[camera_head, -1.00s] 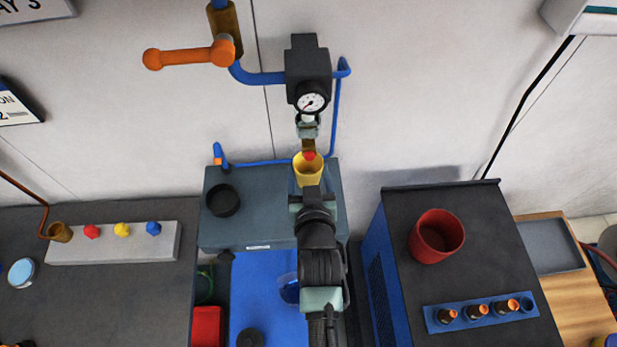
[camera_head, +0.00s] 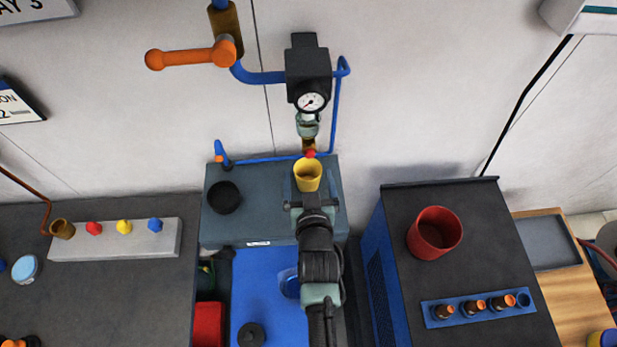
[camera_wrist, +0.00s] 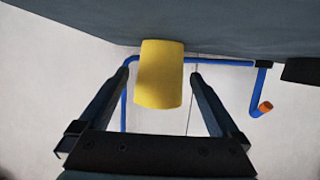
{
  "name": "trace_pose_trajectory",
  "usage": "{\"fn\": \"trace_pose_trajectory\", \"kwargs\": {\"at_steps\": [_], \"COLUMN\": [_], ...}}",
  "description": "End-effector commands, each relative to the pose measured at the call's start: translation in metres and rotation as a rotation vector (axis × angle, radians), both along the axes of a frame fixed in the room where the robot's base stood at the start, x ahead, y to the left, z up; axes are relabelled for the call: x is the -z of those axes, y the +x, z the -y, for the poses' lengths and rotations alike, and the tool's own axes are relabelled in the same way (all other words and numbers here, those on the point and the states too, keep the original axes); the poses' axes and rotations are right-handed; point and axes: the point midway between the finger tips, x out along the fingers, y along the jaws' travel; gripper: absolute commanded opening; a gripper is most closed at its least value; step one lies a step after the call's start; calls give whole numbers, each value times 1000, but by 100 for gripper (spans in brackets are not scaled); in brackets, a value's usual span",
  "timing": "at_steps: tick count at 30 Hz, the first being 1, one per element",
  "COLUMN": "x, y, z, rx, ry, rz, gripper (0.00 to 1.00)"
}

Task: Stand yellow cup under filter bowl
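The yellow cup (camera_head: 308,176) stands upright on the grey bench top near the wall. In the wrist view the cup (camera_wrist: 160,75) has one end against the dark bench surface. The filter bowl (camera_head: 307,128) hangs below the gauge unit, with a brass part and red tip (camera_head: 310,154) at its lower end. The red tip shows just above the cup's far rim; exact alignment is hard to tell. My gripper (camera_head: 311,205) is open. In the wrist view its fingers (camera_wrist: 162,74) lie either side of the cup, with visible gaps.
A black round dish (camera_head: 224,197) lies left of the cup on the grey bench (camera_head: 265,225). A blue pipe (camera_head: 334,115) runs down the wall behind. A red pot (camera_head: 434,233) stands on the dark cabinet at right. An orange-handled valve (camera_head: 190,56) is at upper left.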

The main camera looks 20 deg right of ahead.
Motion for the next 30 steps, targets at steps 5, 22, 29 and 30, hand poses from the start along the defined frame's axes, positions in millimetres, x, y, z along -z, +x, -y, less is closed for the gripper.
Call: {"fn": "trace_pose_trajectory", "kwargs": {"at_steps": [5,22,29,30], "x": [0,-22,-35,-36], "y": [0,-56,-91,-95], "z": [0,-12,-19,-20], "rx": [0,0,-1,-1], "ry": [0,0,1,1], "rz": [0,-1,-1,-1], "gripper": [100,100,100,100]}}
